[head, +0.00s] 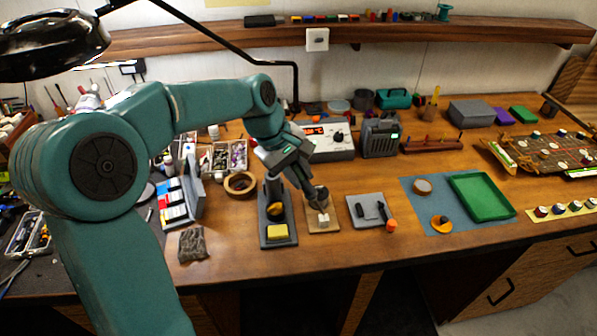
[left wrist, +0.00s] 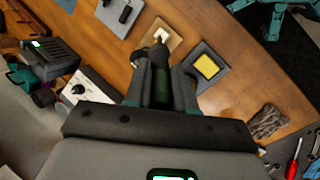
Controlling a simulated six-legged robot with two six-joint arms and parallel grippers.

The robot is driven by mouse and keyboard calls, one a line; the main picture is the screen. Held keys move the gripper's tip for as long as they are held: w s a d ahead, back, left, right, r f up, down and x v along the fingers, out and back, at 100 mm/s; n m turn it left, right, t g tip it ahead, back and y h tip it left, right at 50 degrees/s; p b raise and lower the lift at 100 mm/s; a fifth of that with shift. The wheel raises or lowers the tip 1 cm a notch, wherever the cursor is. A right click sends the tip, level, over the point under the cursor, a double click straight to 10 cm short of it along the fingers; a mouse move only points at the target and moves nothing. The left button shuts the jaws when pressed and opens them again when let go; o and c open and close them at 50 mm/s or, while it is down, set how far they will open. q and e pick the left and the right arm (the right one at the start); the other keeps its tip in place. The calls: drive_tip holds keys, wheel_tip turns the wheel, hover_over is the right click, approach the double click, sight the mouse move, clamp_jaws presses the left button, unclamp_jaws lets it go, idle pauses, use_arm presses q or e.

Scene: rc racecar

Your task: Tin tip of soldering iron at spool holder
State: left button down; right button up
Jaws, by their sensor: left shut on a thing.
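My left gripper (head: 316,196) is shut on the dark soldering iron, seen best in the left wrist view (left wrist: 160,82) between the two fingers. The iron's front end points at a small wooden base (head: 323,228) with a pale piece (head: 323,218) on it. This base looks like the spool holder, but I cannot be sure. It also shows in the left wrist view (left wrist: 172,38). Whether the tip touches the pale piece cannot be told. The iron's stand (head: 267,240), with a yellow sponge (head: 278,232), is just left of the base. My right gripper is not in view.
A soldering station (head: 331,148) with a red display stands behind the base. A grey pad (head: 357,218) with a dark tool is to the right, then a blue mat (head: 412,208) with a green tray (head: 483,196). A tape roll (head: 240,184) and a lamp (head: 50,45) are left.

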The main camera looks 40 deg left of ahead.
use_arm(q)
drive_tip(key=shift+w+f, duration=0.1)
idle(0.3)
drive_tip(key=shift+f+b, duration=0.5)
drive_tip(key=shift+f, duration=0.1)
idle(0.9)
drive_tip(key=shift+p, duration=0.35)
idle(3.5)
wheel_tip(320, 180, up, 6)
drive_tip(key=p, duration=0.5)
idle(0.4)
